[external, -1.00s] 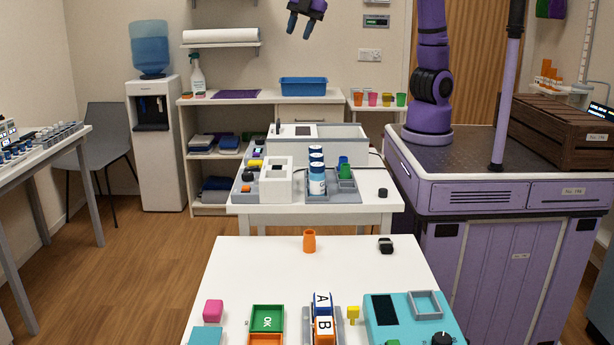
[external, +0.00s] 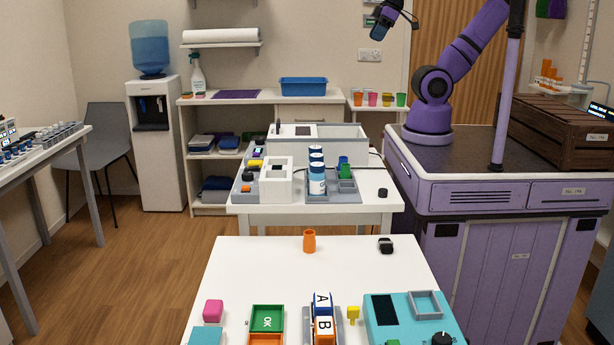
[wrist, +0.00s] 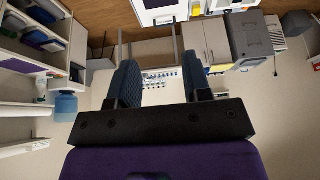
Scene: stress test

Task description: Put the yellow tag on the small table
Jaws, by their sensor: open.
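A small yellow tag (external: 353,314) stands on the near white table (external: 262,262), between the grey holder with lettered blocks and the teal device. Another white table (external: 375,218) stands behind it. A small table with coloured cups (external: 357,107) stands at the back; I cannot tell which table is the small one meant. My gripper (external: 388,22) is high up near the back wall, far from the tag. In the wrist view my gripper (wrist: 164,78) is open, with nothing between its fingers. The tag is not recognisable there.
The near table also holds a teal device (external: 408,318), a green tray (external: 267,318), a pink block (external: 213,310), an orange cup (external: 309,241) and a black item (external: 386,245). Its middle is clear. A purple post (external: 505,90) and a wooden crate (external: 560,125) stand near my arm.

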